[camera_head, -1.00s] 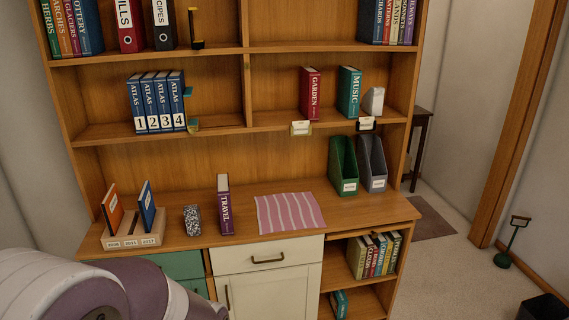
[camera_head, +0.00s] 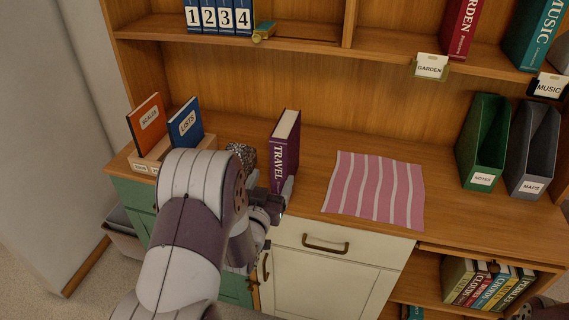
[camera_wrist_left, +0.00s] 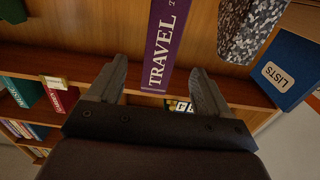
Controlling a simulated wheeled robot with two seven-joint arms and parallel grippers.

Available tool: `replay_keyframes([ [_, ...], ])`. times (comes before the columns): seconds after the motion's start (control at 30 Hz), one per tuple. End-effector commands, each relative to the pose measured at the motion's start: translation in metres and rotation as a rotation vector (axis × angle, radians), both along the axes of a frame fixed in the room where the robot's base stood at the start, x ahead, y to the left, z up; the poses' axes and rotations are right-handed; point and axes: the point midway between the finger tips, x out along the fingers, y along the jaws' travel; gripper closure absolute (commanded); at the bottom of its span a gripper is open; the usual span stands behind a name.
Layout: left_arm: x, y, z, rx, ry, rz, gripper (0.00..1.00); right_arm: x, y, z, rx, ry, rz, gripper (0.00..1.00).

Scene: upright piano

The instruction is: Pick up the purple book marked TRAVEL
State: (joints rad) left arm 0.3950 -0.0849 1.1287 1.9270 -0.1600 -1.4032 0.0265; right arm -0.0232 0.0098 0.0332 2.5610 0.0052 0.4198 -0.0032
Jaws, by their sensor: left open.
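The purple book marked TRAVEL (camera_head: 284,150) stands upright on the wooden counter, its spine facing the front edge. My left gripper (camera_head: 270,188) is open at the front edge, low by the spine. In the left wrist view the book (camera_wrist_left: 164,42) appears between the two open fingers (camera_wrist_left: 160,78), with a finger on either side. I cannot tell whether either finger touches it. My left arm hides part of the counter front.
A speckled block (camera_head: 242,156) stands just left of the book, near my gripper. Further left is a wooden holder (camera_head: 145,162) with an orange and a blue book. A pink striped cloth (camera_head: 375,188) lies to the right. Green (camera_head: 483,145) and grey (camera_head: 531,150) file holders stand beyond it.

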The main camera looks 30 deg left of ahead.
Motion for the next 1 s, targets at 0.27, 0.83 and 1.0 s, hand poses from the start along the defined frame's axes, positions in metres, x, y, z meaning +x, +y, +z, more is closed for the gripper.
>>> replay_keyframes([
  [0.27,0.054,0.012,0.002,0.0,-0.002,-0.001,0.21,0.0,0.0,0.002,0.0,-0.001,0.0,0.57],
  [0.83,0.109,0.029,0.006,0.0,0.0,-0.001,0.21,0.0,0.0,0.005,0.0,0.0,0.0,0.57],
  [1.0,0.108,0.029,0.006,0.0,0.001,-0.001,0.67,0.0,0.0,0.005,0.0,0.0,0.0,0.57],
])
